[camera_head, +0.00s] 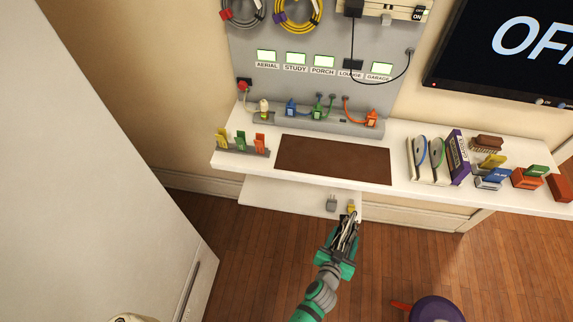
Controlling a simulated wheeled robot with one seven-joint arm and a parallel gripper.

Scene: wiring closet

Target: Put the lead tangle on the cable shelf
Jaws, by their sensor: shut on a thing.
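My gripper (347,226) is at the front right edge of a low white shelf (280,198) under the counter. It is shut on a small dark and pale bundle, which looks like the lead tangle (346,236); the fingers hide much of it. A yellow plug-like piece (351,207) shows just beyond the fingertips, and I cannot tell whether it belongs to the bundle. A grey plug-like piece (331,203) is on the low shelf, left of the gripper. No label shows which shelf is the cable shelf.
The white counter (400,133) overhangs the low shelf and carries a brown mat (330,160), coloured cards (240,142) and, at right, discs and boxes. A pale cabinet (90,180) stands at left. A purple stool (436,309) is at lower right.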

